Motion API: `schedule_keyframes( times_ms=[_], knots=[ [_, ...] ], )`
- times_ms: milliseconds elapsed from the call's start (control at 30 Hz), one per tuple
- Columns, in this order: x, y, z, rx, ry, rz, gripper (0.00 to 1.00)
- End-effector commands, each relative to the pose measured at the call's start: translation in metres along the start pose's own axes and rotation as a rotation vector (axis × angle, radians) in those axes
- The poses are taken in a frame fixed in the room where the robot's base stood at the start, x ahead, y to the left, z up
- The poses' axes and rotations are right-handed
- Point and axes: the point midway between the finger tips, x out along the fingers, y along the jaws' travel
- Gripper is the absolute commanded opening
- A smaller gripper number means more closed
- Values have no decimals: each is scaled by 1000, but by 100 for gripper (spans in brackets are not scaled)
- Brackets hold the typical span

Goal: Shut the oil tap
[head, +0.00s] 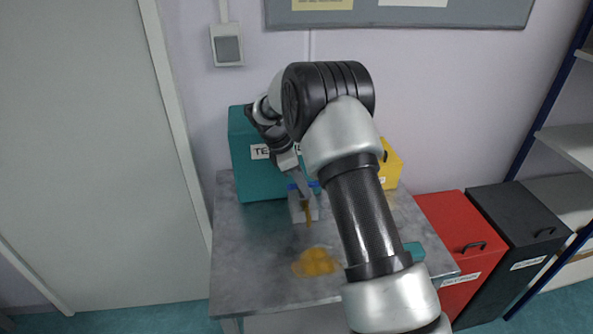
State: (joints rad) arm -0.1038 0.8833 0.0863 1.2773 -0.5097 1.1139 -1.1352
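A small pale container (295,212) with blue at its top stands on the grey table, in front of the teal box. A thin amber-brown stream (308,215) shows at its front. An orange-yellow oil puddle (317,262) lies on the table in front of it. My gripper (304,190) points down at the top front of the container, close to where the stream starts. The tap itself is too small and too covered by my gripper to make out. I cannot tell whether the fingers touch it or are open or shut.
A teal box (243,150) with a partly hidden label stands at the table's back, a yellow box (391,165) to its right. My arm hides much of the table (240,255). Red (462,245) and black (515,230) lidded bins stand right of it. The table's left side is clear.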

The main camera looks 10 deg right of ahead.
Motion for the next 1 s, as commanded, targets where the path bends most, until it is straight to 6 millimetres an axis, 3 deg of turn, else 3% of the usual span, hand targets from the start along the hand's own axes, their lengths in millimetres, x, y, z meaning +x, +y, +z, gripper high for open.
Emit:
schedule_keyframes(
  times_ms=[167, 600, 800, 1000],
  knots=[
    [-29, 2, 0, 0, 2, 7, 28],
    [-134, 1, -1, 0, 2, 5, 28],
    [-163, 0, -1, 0, 2, 3, 28],
    [-171, 0, -1, 0, 2, 1, 28]
  ],
)
